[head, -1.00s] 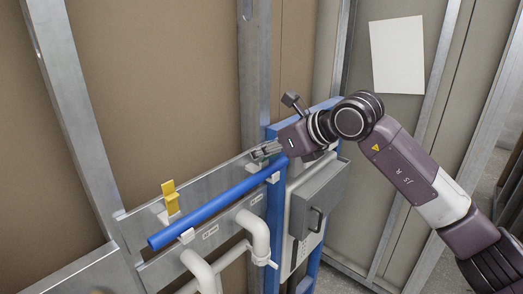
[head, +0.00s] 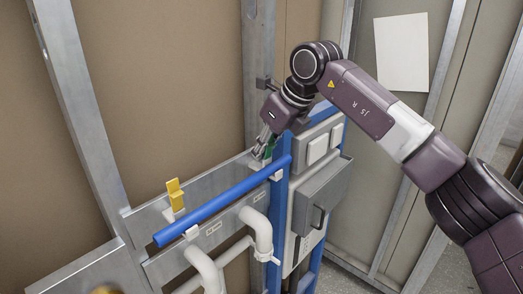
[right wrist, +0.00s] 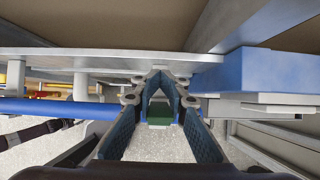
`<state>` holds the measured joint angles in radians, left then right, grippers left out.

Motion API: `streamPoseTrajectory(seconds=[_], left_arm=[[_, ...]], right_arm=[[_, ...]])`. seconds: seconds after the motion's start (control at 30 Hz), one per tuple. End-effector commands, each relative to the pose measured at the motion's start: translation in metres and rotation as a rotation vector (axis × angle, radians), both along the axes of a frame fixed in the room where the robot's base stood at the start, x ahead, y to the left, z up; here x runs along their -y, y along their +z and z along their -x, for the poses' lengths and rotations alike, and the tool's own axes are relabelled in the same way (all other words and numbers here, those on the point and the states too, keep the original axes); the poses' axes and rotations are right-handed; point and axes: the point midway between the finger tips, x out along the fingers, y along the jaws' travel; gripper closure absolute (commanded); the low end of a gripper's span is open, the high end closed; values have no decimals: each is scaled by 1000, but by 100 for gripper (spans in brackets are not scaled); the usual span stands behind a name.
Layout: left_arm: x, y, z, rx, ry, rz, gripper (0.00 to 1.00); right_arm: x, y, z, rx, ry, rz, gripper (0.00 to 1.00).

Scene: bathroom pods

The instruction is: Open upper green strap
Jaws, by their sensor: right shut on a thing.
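My right gripper (head: 262,145) points down at the right end of the blue pipe (head: 222,202), just behind the pipe. It is shut on the green strap (head: 271,148), of which a small part shows upright beside the fingers. In the right wrist view the green strap (right wrist: 159,112) shows between the two fingers (right wrist: 159,95). The pipe also shows in that view (right wrist: 50,106), to the left of the fingers. The strap's lower end and its mount are mostly hidden. My left gripper is out of view.
A yellow strap (head: 175,194) stands upright by the pipe's left end. White pipes (head: 258,230) hang below the blue one. A blue frame with a grey box (head: 322,195) stands close on the right. A metal stud (head: 257,60) rises behind the gripper.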

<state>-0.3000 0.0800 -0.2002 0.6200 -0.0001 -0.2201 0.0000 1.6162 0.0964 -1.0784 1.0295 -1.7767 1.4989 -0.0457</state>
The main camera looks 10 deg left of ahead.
Motion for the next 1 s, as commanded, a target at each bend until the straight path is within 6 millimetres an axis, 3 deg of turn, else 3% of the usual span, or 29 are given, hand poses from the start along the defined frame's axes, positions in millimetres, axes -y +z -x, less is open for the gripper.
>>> streamPoseTrajectory(seconds=[0.3,0.33,0.53,0.83,1.0], left_arm=[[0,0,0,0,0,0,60],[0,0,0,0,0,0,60],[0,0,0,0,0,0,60],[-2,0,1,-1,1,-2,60],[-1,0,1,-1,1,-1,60]], right_arm=[[0,0,0,1,0,0,100],[0,0,0,1,0,0,88],[0,0,0,0,0,0,67],[1,2,0,1,0,1,67],[9,20,5,4,-1,1,67]])
